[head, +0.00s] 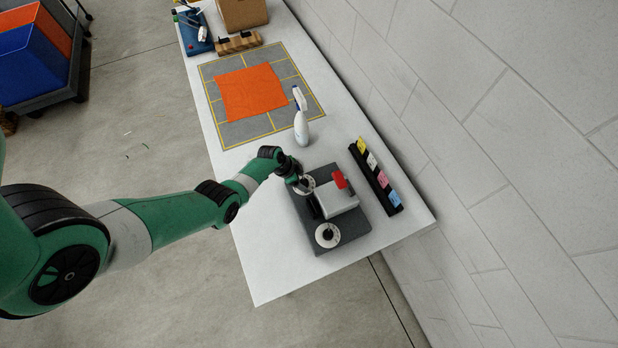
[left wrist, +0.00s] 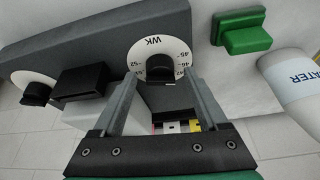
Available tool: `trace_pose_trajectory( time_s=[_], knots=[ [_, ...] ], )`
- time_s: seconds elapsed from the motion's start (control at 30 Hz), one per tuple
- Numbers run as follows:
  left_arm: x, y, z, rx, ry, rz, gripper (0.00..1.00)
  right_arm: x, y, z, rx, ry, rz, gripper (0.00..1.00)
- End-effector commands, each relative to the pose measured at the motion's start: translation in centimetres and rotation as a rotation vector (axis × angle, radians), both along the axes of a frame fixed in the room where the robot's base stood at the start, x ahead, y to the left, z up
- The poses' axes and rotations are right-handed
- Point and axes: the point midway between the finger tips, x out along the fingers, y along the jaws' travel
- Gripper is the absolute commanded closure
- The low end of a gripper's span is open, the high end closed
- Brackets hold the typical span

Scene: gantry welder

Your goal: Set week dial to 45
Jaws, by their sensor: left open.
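The week dial (left wrist: 158,53) is a white disc marked WK with a black knob (left wrist: 159,69) at its centre, on a dark grey machine base (left wrist: 110,32). Numbers including 45, 46, 47 and 52 show around its edge; I cannot tell which one is set. My left gripper (left wrist: 160,84) is open, its two fingers on either side of the knob in the picture; whether they touch it I cannot tell. In the head view, my left gripper (head: 296,179) is at the far dial (head: 306,186) of the base (head: 349,232), partly covering it. My right gripper is not in view.
A second dial (head: 327,235) sits on the near end of the base, beside a light block with a red part (head: 339,180). A spray bottle (head: 301,128), a black rack with coloured tags (head: 375,178) and an orange cloth (head: 250,92) are around. The table's near end is clear.

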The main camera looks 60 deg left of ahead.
Motion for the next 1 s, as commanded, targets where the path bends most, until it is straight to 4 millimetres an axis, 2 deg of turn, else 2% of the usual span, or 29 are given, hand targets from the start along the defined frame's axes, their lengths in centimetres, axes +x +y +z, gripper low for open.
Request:
trace_pose_trajectory(
  time_s=[0.03,0.33,0.37,0.77,1.0],
  knots=[
    [0.0,0.08,-0.59,0.0,0.0,0.002,0.24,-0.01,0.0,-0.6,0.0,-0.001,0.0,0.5],
    [0.01,0.11,-0.5,0.001,0.0,0.004,0.24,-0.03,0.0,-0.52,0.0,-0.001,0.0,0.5],
    [0.02,0.11,-0.5,0.001,0.0,0.004,0.28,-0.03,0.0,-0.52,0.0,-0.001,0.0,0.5],
    [0.02,0.1,-0.51,0.001,0.0,0.004,1.0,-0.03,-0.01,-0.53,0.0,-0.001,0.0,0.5],
    [0.02,0.08,-0.49,0.001,0.0,0.013,1.0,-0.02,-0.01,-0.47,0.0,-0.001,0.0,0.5]
  ],
)
